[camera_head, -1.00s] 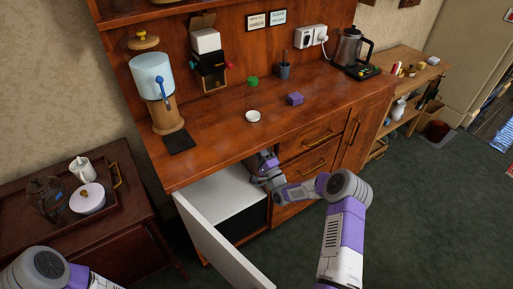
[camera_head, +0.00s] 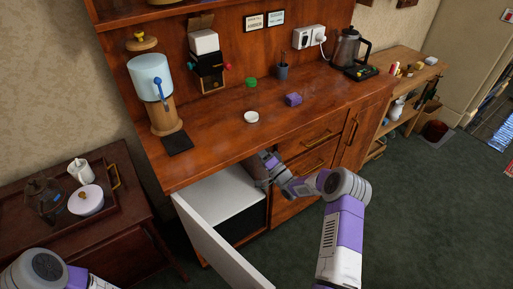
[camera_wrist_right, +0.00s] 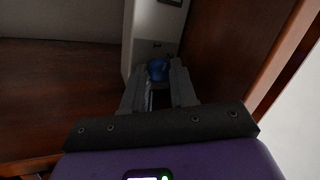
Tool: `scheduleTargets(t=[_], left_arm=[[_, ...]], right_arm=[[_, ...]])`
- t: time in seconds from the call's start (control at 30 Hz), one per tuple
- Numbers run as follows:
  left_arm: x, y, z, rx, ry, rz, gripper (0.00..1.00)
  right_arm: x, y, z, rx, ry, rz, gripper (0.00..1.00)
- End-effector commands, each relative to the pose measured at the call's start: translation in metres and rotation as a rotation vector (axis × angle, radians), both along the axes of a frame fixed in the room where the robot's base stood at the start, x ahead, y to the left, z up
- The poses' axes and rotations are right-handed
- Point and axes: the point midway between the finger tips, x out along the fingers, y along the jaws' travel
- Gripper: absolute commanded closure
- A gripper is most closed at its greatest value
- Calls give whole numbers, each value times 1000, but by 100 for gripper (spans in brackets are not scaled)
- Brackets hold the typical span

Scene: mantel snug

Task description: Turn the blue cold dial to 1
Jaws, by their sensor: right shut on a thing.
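The blue cold dial (camera_wrist_right: 158,69) shows in the right wrist view, on the front of a pale unit (camera_wrist_right: 148,28) inside the cabinet. My right gripper (camera_wrist_right: 160,80) is shut on the dial, with a finger on each side of it. My left gripper is outside the head view; only part of my left arm shows at the lower left.
The white cabinet door (camera_head: 218,246) stands open, with my right arm to its right. The wooden counter (camera_head: 225,140) overhangs the opening. A cabinet side wall (camera_wrist_right: 225,45) is close on the gripper's right. A side table with a tray (camera_head: 62,226) stands at left.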

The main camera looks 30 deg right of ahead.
Motion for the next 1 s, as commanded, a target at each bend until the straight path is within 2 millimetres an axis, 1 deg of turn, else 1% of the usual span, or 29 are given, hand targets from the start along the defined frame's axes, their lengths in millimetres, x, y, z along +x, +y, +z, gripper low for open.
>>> scheduleTargets(t=[0.3, 0.33, 0.37, 0.63, 0.73, 0.83, 1.0], left_arm=[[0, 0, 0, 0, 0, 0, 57], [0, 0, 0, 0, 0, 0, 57], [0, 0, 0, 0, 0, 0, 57], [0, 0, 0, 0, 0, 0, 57], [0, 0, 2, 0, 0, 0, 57], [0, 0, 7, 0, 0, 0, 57], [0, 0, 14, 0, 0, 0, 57]], right_arm=[[0, 0, 0, 0, 0, 0, 100], [0, 0, 0, 0, 0, 0, 69], [0, 0, 0, 0, 0, 0, 64], [0, 0, 0, 0, 0, 0, 64], [-5, -2, -2, 0, 2, -2, 64], [-18, -7, -7, 1, 4, -2, 64], [-44, -15, -16, 1, 4, -2, 64]])
